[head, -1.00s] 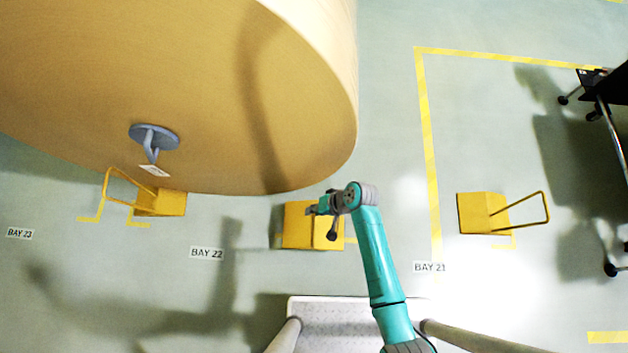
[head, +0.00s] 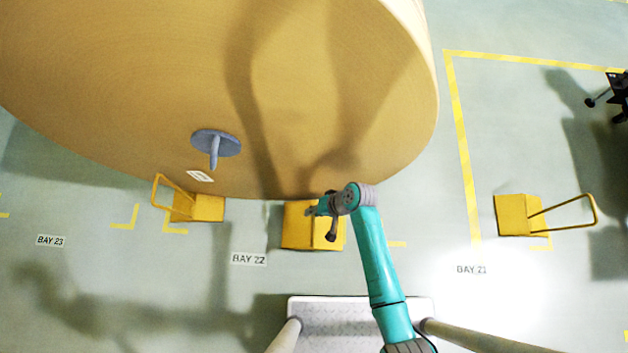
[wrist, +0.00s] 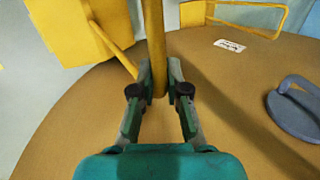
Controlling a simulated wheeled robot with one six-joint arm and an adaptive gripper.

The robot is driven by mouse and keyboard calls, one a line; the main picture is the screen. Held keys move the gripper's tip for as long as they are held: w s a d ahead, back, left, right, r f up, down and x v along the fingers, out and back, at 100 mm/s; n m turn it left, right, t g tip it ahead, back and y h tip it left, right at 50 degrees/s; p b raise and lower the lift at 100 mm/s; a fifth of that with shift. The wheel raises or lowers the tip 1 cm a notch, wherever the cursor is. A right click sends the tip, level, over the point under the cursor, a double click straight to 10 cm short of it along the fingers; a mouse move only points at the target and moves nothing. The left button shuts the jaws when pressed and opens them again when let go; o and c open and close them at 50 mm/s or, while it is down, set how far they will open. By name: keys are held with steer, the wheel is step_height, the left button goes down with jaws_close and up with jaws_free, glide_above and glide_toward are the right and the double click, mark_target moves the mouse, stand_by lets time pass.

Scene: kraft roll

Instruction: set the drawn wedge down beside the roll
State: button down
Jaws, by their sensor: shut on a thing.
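The drawn wedge (head: 298,232) is a yellow block, in the head view just below the roll's lower edge. My gripper (head: 318,211) hides part of it. In the wrist view my gripper (wrist: 159,82) is shut on the wedge's yellow bar handle (wrist: 153,40), with the block (wrist: 68,28) at upper left. The huge brown kraft roll (head: 130,90) fills the upper left of the head view and lies under the fingers in the wrist view (wrist: 225,95). Whether the wedge touches the floor or the roll, I cannot tell.
Another yellow wedge (head: 205,208) stands at the roll's lower left edge. A third wedge (head: 512,215) with a handle stands in the right bay. A grey hub (head: 216,142) sticks out of the roll's face. A dark wheeled thing (head: 618,95) is at far right. Floor between is clear.

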step_height(320, 180, down, 8)
stand_by(1.0)
steer(key=shift+f, duration=0.1)
steer(key=shift+s+d, duration=0.3)
steer(key=shift+d, duration=0.05)
stand_by(0.6)
steer(key=shift+f, duration=0.45)
stand_by(0.7)
steer(key=shift+s+d+f, duration=0.1)
steer(key=shift+s+f, duration=0.25)
steer(key=shift+f, duration=0.3)
steer(key=c, duration=1.1)
jaws_free()
steer(key=shift+w, duration=0.1)
